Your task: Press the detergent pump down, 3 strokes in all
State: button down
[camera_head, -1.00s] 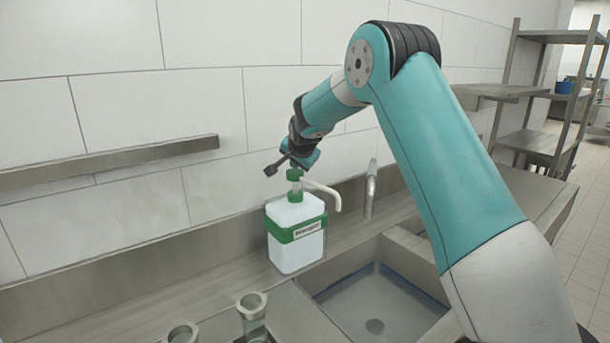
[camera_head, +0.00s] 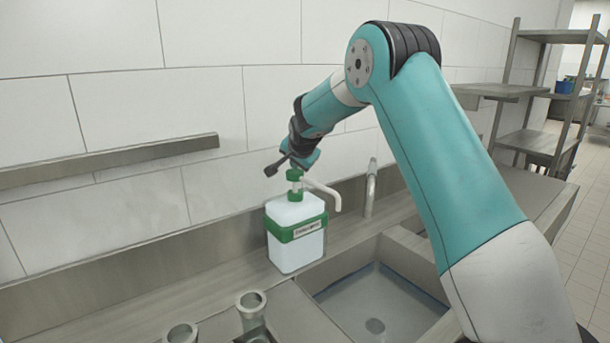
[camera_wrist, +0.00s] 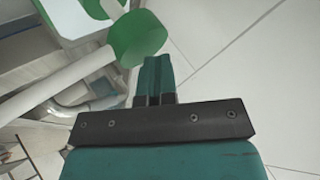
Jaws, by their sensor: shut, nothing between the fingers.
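The detergent bottle (camera_head: 290,258) is white with a green band and label. It stands upright on the steel counter beside the sink. Its pump head (camera_head: 293,175) is green, and a white spout (camera_head: 325,192) points right. My gripper (camera_head: 296,166) is right above the pump head, pointing down, and partly hides its top. In the wrist view my fingers (camera_wrist: 155,70) are shut with nothing between them, and the green pump head (camera_wrist: 138,38) lies just past their tips. The white spout (camera_wrist: 60,80) runs off to the left there. I cannot tell whether the fingertips touch the pump.
A sink basin (camera_head: 385,305) and a tap (camera_head: 370,188) are right of the bottle. Two metal cylinders, one (camera_head: 252,303) nearer the bottle and one (camera_head: 181,333) at the bottom edge, stand in front. A wall rail (camera_head: 110,160) is at left. The tiled wall is close behind.

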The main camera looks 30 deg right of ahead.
jog(key=shift+f, duration=0.4)
jog(key=shift+f+b, duration=0.3)
jog(key=shift+b, duration=0.1)
dwell(0.4)
jog(key=shift+r+p, duration=0.35)
jog(key=shift+r, duration=0.45)
jog(key=shift+r+p, duration=1.7)
jog(key=shift+r, duration=1.3)
